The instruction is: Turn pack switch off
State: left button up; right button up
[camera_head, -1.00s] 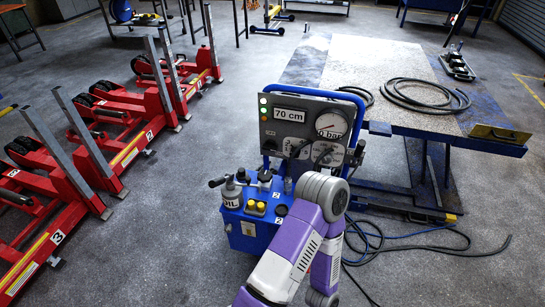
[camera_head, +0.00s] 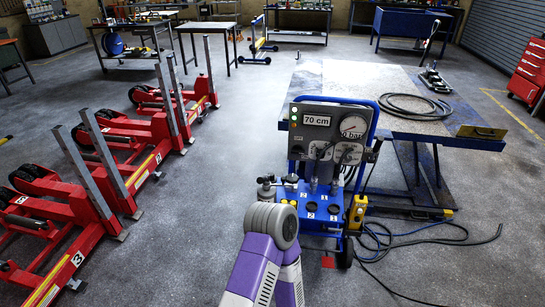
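The blue pack (camera_head: 318,210) stands upright on its wheeled frame right of centre. Its grey panel (camera_head: 318,121) has a "70 cm" display, indicator lights at the left and a round gauge (camera_head: 353,127) that appears to read 0 bar. Levers stand below the panel. A small dark part (camera_head: 297,150) sits at the panel's lower left; it is too small to tell whether it is the switch or how it is set. One of my purple and grey arms rises from the bottom centre, in front of the pack's lower left. Neither gripper shows.
Red jacks (camera_head: 130,150) line the left side. A steel-topped lift table (camera_head: 405,128) with a coiled black hose (camera_head: 415,106) stands behind and right of the pack. A yellow box (camera_head: 357,212) hangs at the pack's right. Hoses (camera_head: 420,243) lie on the floor.

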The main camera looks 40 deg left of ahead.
aim_at(297, 149)
jog(key=u, duration=1.55)
